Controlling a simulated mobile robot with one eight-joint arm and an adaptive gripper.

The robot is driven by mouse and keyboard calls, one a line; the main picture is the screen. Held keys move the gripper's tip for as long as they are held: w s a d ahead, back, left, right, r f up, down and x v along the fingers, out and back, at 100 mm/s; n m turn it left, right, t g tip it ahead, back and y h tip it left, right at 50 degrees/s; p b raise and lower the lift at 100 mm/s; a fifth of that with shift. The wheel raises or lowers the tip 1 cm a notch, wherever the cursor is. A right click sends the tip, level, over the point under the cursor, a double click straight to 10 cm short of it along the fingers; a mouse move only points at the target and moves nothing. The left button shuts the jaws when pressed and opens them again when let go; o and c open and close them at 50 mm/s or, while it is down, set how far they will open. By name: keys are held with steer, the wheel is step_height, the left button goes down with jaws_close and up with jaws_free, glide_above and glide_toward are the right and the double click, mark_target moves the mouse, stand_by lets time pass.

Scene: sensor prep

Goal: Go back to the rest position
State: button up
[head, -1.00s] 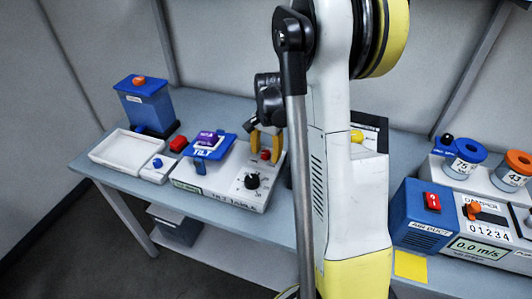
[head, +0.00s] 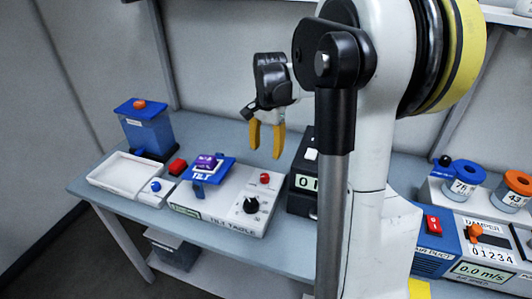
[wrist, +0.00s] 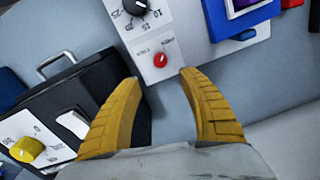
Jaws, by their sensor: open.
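My gripper (head: 266,153) is open and empty, its two yellow fingers pointing down above the bench behind the tilt table. In the wrist view my gripper (wrist: 160,112) has its fingers spread with nothing between them. The tilt table (head: 222,205) is a white box with a black knob (head: 251,205) and a red button (head: 265,178). Its blue tilt plate (head: 214,168) is slanted and carries a purple block (head: 205,161). In the wrist view the red button (wrist: 160,59) lies just beyond the fingertips, with a gap between.
A black instrument (head: 303,190) with a display stands right of the tilt table, partly hidden by my arm; its yellow knob (wrist: 28,149) shows in the wrist view. A white tray (head: 112,180) and blue container (head: 146,128) are at left. The air duct unit (head: 436,245) is at right.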

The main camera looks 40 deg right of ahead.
stand_by(0.4)
steer(key=s+a+r+n+t+h, duration=0.1)
steer(key=s+a+r+n, duration=0.15)
steer(key=a, duration=0.45)
steer(key=s+a+r+n+t, duration=0.2)
steer(key=a+r+n, duration=0.15)
steer(key=a, duration=0.25)
steer(key=s+a+f+n+t, duration=0.2)
steer(key=s+a+n+t, duration=0.1)
steer(key=s+a+n, duration=0.5)
steer(key=s+a, duration=0.1)
steer(key=a, duration=0.2)
steer(key=shift+s+a+t+y, duration=0.15)
steer(key=shift+a+t+y, duration=0.1)
steer(key=shift+t+y, duration=0.15)
